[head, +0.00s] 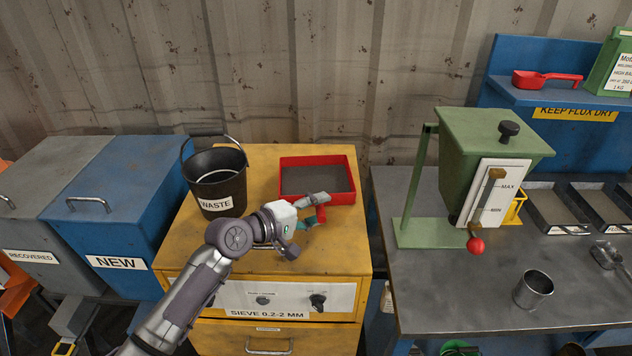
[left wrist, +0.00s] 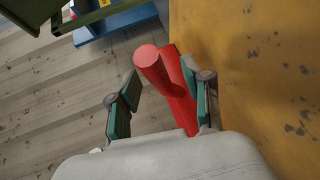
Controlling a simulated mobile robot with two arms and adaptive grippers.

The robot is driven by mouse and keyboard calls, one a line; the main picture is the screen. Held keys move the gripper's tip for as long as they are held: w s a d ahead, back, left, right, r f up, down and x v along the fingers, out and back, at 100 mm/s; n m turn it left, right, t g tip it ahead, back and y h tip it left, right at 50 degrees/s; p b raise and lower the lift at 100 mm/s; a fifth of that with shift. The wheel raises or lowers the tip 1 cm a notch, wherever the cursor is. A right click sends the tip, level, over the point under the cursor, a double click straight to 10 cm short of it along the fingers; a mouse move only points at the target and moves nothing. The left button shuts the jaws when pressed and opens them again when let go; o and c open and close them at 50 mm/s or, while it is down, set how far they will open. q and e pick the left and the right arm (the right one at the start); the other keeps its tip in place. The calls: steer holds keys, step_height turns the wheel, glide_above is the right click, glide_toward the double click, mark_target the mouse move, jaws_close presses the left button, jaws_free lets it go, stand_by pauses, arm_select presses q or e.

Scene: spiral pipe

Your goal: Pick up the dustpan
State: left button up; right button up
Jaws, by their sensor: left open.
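The dustpan (head: 317,160), a red-walled pan with a dark grey inside, lies on top of the yellow sieve cabinet (head: 258,165). Its short red handle (head: 320,214) points toward the front. My left gripper (head: 317,213) is at the handle with its jaws open. In the left wrist view the red handle (left wrist: 152,62) stands between the two open fingers of the left gripper (left wrist: 160,85), with a gap on the left side. The finger on the right looks close to the red part; I cannot tell whether it touches. My right gripper is not in view.
A black waste bucket (head: 217,180) stands left of the dustpan. Blue NEW (head: 115,200) and grey RECOVERED (head: 45,180) bins are further left. A green hopper (head: 490,150) and a metal cup (head: 532,289) stand on the grey bench (head: 430,290) at right.

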arm_select(q)
steer(key=shift+a, duration=0.1)
steer(key=shift+c, duration=1.3)
jaws_close()
step_height(320, 180, up, 10)
steer(key=shift+r, duration=0.15)
steer(key=shift+c, duration=2.2)
jaws_free()
jaws_close()
